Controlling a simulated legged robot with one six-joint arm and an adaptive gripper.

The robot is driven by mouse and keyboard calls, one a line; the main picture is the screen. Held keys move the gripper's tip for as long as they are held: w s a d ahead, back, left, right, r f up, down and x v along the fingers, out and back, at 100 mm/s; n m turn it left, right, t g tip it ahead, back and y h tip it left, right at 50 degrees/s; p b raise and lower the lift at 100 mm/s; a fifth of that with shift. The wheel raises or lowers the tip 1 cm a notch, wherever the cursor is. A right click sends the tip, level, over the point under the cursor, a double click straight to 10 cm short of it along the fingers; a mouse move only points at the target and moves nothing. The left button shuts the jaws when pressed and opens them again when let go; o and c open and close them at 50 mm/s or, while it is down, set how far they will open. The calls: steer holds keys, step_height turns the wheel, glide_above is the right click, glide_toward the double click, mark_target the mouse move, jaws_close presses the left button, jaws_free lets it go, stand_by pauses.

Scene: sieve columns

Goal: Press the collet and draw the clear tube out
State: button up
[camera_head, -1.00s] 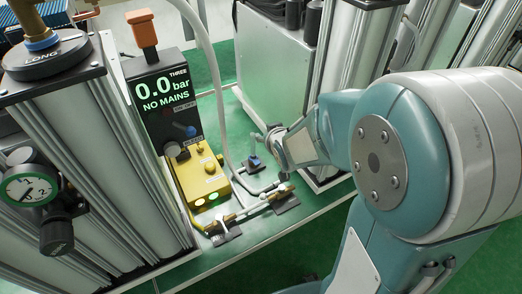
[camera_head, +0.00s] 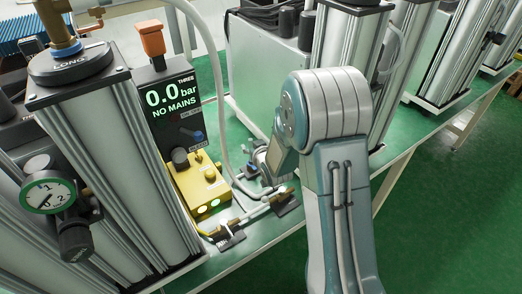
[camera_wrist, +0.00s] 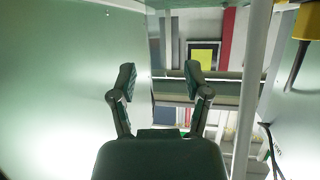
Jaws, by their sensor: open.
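A pale tube (camera_head: 219,92) comes down behind the display unit in the head view and curves onto the green bench. A metal fitting assembly (camera_head: 256,213) lies on the bench between small black brackets. I cannot make out the collet on it. My gripper (camera_head: 264,160) is above the bench behind this assembly, partly hidden by my arm. In the wrist view my gripper (camera_wrist: 160,80) is open, with both fingers apart and nothing between them. A pale upright strip (camera_wrist: 252,90) stands to its right; I cannot tell whether it is the tube.
The display unit (camera_head: 167,100) reads 0.0 bar, NO MAINS. A yellow box (camera_head: 202,187) stands below it. A tall column with a gauge (camera_head: 47,193) is at left. A large grey cabinet (camera_head: 262,70) and more columns are behind. The bench's front edge is clear.

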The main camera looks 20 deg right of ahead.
steer(key=shift+w+a+f, duration=0.25)
steer(key=shift+w+a, duration=0.05)
steer(key=shift+w, duration=0.2)
steer(key=shift+w+a+f, duration=0.2)
steer(key=shift+w+a, duration=0.1)
steer(key=shift+w, duration=0.2)
steer(key=shift+w+d+f, duration=0.1)
steer(key=shift+w+d, duration=0.05)
steer(key=shift+d, duration=0.3)
steer(key=shift+w+d+f, duration=0.1)
steer(key=shift+w+d, duration=0.05)
steer(key=shift+d, duration=0.25)
steer(key=shift+a+r, duration=0.1)
steer(key=shift+a, duration=0.05)
steer(key=c, duration=0.7)
steer(key=shift+a, duration=0.25)
jaws_close()
steer(key=shift+c, duration=0.7)
jaws_free()
steer(key=shift+a, duration=0.15)
jaws_close()
steer(key=shift+d, duration=0.2)
